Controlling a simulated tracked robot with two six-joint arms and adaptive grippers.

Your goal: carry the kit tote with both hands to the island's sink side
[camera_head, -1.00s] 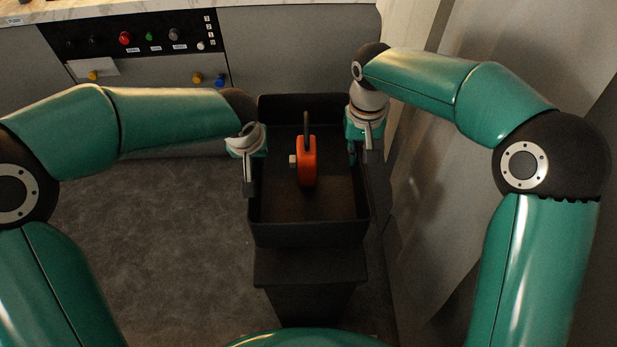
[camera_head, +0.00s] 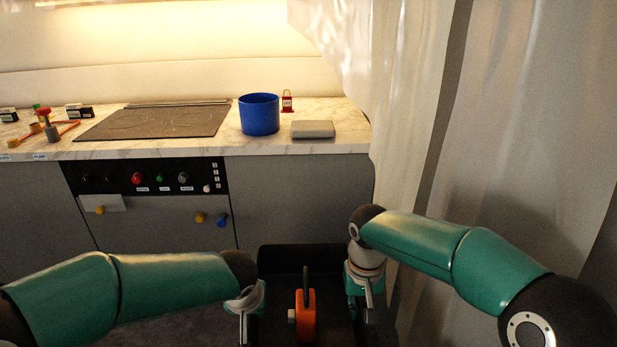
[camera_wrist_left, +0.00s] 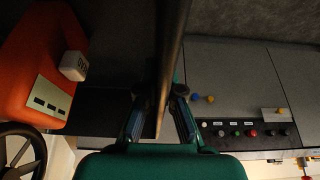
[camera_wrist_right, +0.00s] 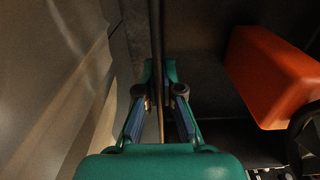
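The kit tote (camera_head: 285,258) is an open black bin at the bottom of the head view, its near part cut off. Inside it stands an orange case (camera_head: 306,318) with a dark handle or wheel and a small pale block on its side. My left gripper (camera_head: 243,325) is at the tote's left wall, with a finger on each side of it in the left wrist view (camera_wrist_left: 160,105). My right gripper (camera_head: 362,305) is at the right wall, its fingers closed about that wall in the right wrist view (camera_wrist_right: 159,95). The tote's underside is hidden.
A marble counter (camera_head: 350,130) runs across the back, with a cooktop (camera_head: 155,121), a blue pot (camera_head: 259,114), a grey block (camera_head: 313,129) and a red lantern-like item (camera_head: 287,101). A control panel (camera_head: 150,178) is on its front. A pale curtain (camera_head: 500,130) hangs close on the right.

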